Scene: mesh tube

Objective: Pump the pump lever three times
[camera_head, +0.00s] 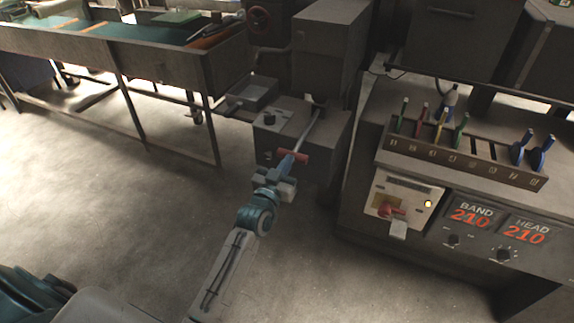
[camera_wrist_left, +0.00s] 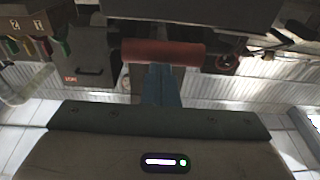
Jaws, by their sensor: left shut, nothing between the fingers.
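The pump lever (camera_head: 312,130) is a thin metal rod rising from a grey machine box (camera_head: 325,140), with a red cross handle (camera_head: 293,157) at its near end. The red handle also shows in the left wrist view (camera_wrist_left: 185,51), lying across the picture. My left gripper (camera_head: 286,166) is right at the handle, with its blue fingers shut and empty. In the left wrist view the finger tips (camera_wrist_left: 161,70) meet the near side of the handle; whether they press on it or lie just under it I cannot tell. My right gripper is not in view.
A control bench at right holds a tool rack (camera_head: 465,155), a panel with a red switch (camera_head: 391,210) and two displays reading 210. A long table (camera_head: 150,65) stands at the back left, and a small tray (camera_head: 252,92) is beside the lever. The floor at left is clear.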

